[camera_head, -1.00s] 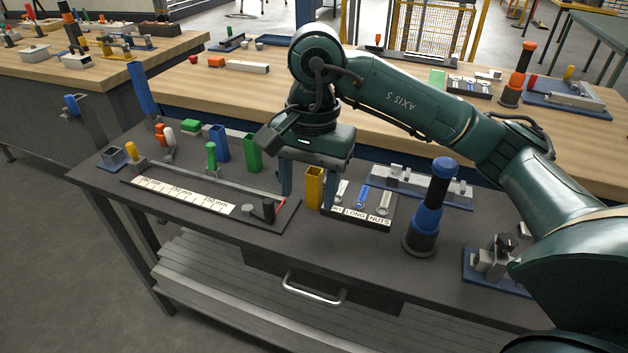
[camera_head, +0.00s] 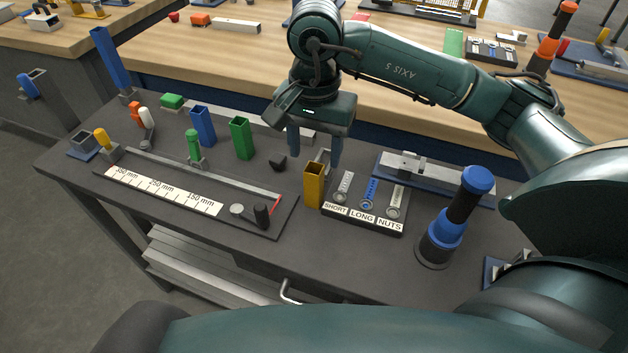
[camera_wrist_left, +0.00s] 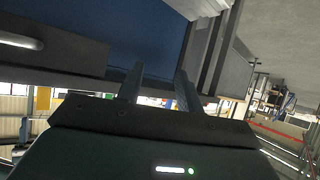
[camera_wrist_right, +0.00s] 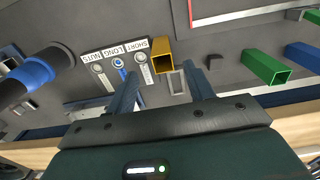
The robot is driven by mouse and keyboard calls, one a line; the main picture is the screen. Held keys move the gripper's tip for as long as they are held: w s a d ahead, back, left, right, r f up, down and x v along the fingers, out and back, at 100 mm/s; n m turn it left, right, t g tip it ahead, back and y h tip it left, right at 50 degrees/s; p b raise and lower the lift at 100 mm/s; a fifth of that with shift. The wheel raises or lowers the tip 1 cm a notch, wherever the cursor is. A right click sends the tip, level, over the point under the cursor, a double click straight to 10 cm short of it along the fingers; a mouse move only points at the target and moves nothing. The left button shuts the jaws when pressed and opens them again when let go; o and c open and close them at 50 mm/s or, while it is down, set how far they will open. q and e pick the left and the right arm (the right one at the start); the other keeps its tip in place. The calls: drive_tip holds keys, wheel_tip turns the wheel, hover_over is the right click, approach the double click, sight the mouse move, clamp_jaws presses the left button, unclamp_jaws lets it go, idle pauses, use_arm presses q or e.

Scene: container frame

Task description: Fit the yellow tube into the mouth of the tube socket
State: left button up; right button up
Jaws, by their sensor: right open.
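The yellow tube (camera_head: 314,186) is a square, open-topped tube standing upright at the middle of the dark bench. It also shows in the right wrist view (camera_wrist_right: 163,56). My right gripper (camera_head: 316,165) is open and empty above and just behind the tube, fingers pointing down; the right wrist view shows the tube just beyond the fingertips. A grey, square, open-mouthed holder on a blue plate, which looks like the tube socket (camera_head: 84,141), sits at the bench's far left. My left gripper (camera_wrist_left: 158,78) is open and empty in its wrist view, below the bench top.
Left of the yellow tube stand a green tube (camera_head: 242,138) and a blue tube (camera_head: 203,126). A ruler fixture (camera_head: 165,192) lies in front of them. Right are a labelled tray (camera_head: 362,215) and a blue-black post (camera_head: 455,218). A small silvery bracket is behind the tube.

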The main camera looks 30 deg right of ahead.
sight(314, 177)
drive_tip(key=shift+w+f+p, duration=0.15)
drive_tip(key=shift+f+p, duration=0.2)
drive_tip(key=shift+f, duration=1.65)
drive_tip(key=shift+w+f+p, duration=0.1)
drive_tip(key=shift+f+p, duration=0.25)
drive_tip(key=shift+f, duration=1.6)
clamp_jaws()
drive_tip(key=shift+r, duration=0.1)
